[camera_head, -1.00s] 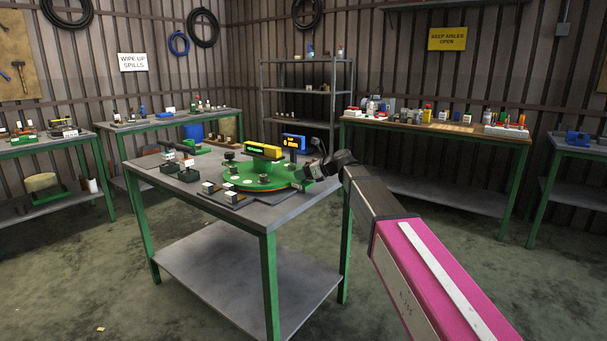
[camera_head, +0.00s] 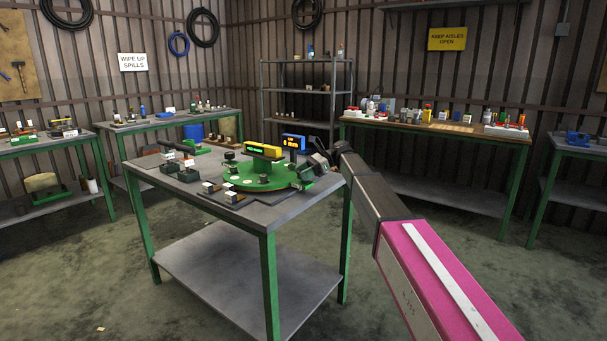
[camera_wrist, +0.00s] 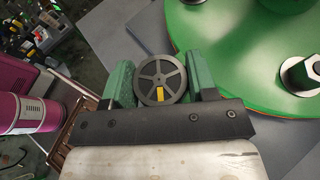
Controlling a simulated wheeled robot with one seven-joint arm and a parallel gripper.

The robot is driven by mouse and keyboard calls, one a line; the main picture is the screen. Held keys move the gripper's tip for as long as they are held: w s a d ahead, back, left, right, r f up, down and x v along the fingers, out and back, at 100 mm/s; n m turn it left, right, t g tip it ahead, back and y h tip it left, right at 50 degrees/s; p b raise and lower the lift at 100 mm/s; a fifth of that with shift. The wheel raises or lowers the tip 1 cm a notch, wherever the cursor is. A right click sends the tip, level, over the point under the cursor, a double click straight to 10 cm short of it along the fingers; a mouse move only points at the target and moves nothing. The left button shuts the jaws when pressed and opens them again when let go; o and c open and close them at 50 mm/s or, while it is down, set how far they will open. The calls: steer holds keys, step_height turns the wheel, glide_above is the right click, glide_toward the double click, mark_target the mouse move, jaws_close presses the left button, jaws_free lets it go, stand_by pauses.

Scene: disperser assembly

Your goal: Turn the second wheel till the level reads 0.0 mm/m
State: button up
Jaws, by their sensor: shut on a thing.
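A grey spoked wheel (camera_wrist: 148,72) with a yellow mark shows in the wrist view, beside the rim of a round green plate (camera_wrist: 225,60). My gripper (camera_wrist: 158,68) is shut on this wheel, one green finger on each side of it. In the head view my gripper (camera_head: 305,174) is at the right edge of the green plate (camera_head: 240,180), and the wheel cannot be made out there. A yellow level (camera_head: 272,153) with a small green-lit display lies above the plate. Its reading is too small to read.
Small dark trays and blocks (camera_head: 172,168) sit on the left of the green-legged table (camera_head: 262,217). A bolt with a nut (camera_wrist: 302,74) stands on the plate. The table's front corner is bare.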

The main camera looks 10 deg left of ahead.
steer(key=shift+n+g+h, duration=0.5)
steer(key=shift+n, duration=0.1)
steer(key=o, duration=0.9)
steer(key=v, duration=1)
steer(key=shift+w+d+r, duration=0.1)
steer(key=shift+w+d, duration=0.15)
steer(key=shift+d, duration=0.05)
